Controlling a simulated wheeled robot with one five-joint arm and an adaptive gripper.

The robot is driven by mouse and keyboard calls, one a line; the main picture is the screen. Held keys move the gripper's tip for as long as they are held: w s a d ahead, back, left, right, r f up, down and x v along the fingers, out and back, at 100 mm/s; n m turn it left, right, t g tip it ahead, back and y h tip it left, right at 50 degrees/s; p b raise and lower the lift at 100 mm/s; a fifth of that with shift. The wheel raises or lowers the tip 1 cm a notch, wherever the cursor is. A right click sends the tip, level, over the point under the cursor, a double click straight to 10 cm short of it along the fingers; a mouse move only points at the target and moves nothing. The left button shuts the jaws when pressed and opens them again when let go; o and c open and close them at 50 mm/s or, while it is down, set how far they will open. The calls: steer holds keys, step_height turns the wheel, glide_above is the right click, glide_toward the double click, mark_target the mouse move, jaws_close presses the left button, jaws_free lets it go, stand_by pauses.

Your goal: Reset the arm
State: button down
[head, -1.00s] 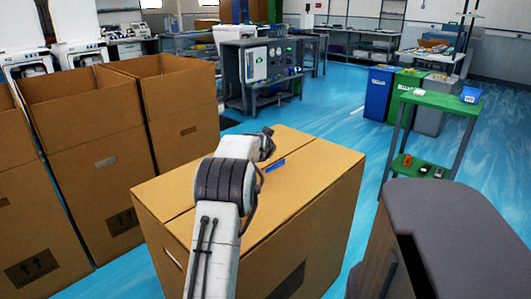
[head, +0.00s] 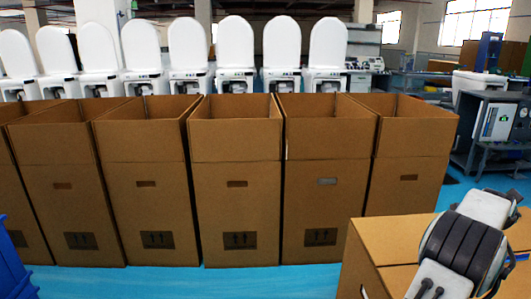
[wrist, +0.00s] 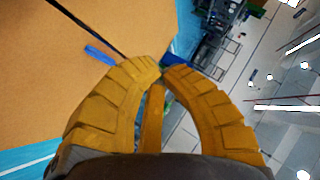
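My arm shows at the lower right of the head view, over a closed cardboard box (head: 385,238); its end is cut off or hidden there. In the wrist view my gripper (wrist: 161,70) has two ribbed yellow fingers that curve together, with their tips meeting. Nothing shows between them.
A row of tall open cardboard boxes (head: 235,180) stands across the head view. White toilets (head: 283,50) with raised lids stand behind it. A blue crate (head: 10,262) is at the lower left. A dark workbench (head: 490,130) is at the right. Blue floor shows in front of the row.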

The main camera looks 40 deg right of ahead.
steer(key=shift+w, duration=0.1)
steer(key=w+a+r+n+t+y+p, duration=0.1)
steer(key=w+a+r+n, duration=0.15)
steer(key=w, duration=0.25)
steer(key=w+a+r+n+t+p, duration=0.1)
steer(key=w+a+r+p, duration=0.15)
steer(key=w, duration=0.25)
steer(key=w+a+r+n+t+y+p, duration=0.1)
steer(key=w+a+r+n+y+p, duration=0.15)
steer(key=w+a, duration=0.5)
steer(key=w+a+r+n+t+y+p, duration=0.1)
steer(key=w+a+r+n+p, duration=0.2)
steer(key=a, duration=0.8)
steer(key=w+a+r+n+t+y+p, duration=0.1)
steer(key=w+a+n+y, duration=0.15)
steer(key=w+a, duration=0.6)
steer(key=s+a+r+n+y+p, duration=0.1)
steer(key=a+n+p, duration=0.25)
steer(key=a, duration=0.75)
steer(key=s+a+r+n+y+p, duration=0.15)
steer(key=a+n, duration=0.35)
steer(key=a, duration=0.7)
steer(key=s+a+n+g+y+p, duration=0.2)
steer(key=s+a+n+p, duration=0.3)
steer(key=s+a, duration=0.8)
steer(key=a+n, duration=0.1)
steer(key=n, duration=0.2)
steer(key=shift+f+y, duration=0.25)
steer(key=shift+y, duration=0.1)
steer(key=shift+a, duration=0.1)
